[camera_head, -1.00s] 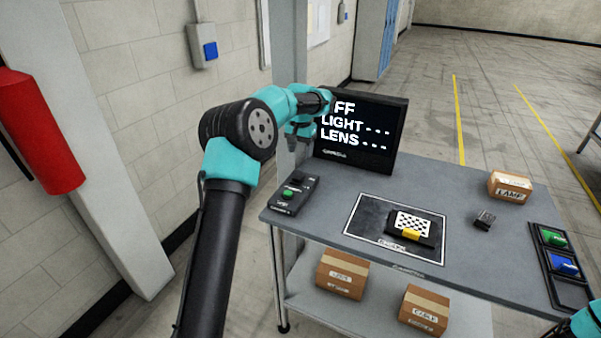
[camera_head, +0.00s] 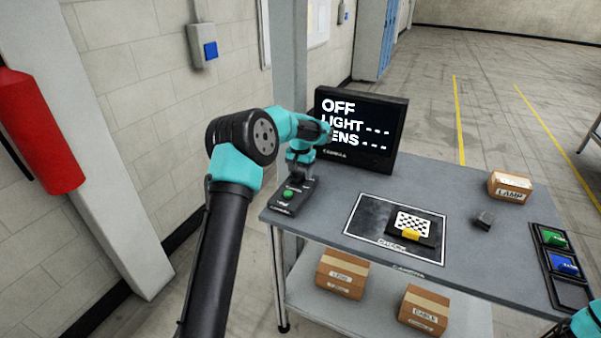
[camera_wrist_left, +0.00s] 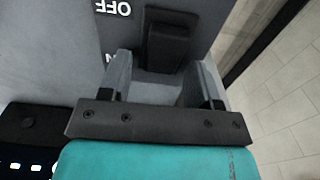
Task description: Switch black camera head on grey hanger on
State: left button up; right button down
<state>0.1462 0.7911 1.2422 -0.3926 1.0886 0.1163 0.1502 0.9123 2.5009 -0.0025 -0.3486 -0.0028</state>
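My left gripper (camera_head: 298,176) is low over the back end of the black control box (camera_head: 291,196) at the table's left edge. In the left wrist view its two fingers (camera_wrist_left: 163,82) are apart, around a black switch lever (camera_wrist_left: 168,40), with OFF lettering beside it. I cannot tell whether they touch it. The box's green button (camera_head: 288,194) shows in front of the gripper. The monitor (camera_head: 385,135) reads OFF, with dashes after LIGHT and LENS. I cannot make out a camera head or grey hanger. My right gripper is out of view.
A dark mat (camera_head: 370,215) carries a checkered plate (camera_head: 412,224) with a yellow tab. A small dark block (camera_head: 485,220), a cardboard box (camera_head: 509,187) and a panel with green and blue parts (camera_head: 541,252) are to the right. A grey post stands behind my left arm.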

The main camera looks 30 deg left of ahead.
pick_arm(q)
jog(key=c, duration=0.9)
jog(key=shift+s+r+t, duration=0.1)
jog(key=shift+t, duration=0.3)
jog(key=shift+s+r+t, duration=0.15)
jog(key=shift+s+t, duration=0.05)
jog(key=shift+t, duration=0.75)
jog(key=shift+s+r+t, duration=0.1)
jog(key=shift+s+t, duration=0.05)
jog(key=shift+t, duration=0.8)
jog(key=o, duration=0.9)
jog(key=shift+r, duration=0.1)
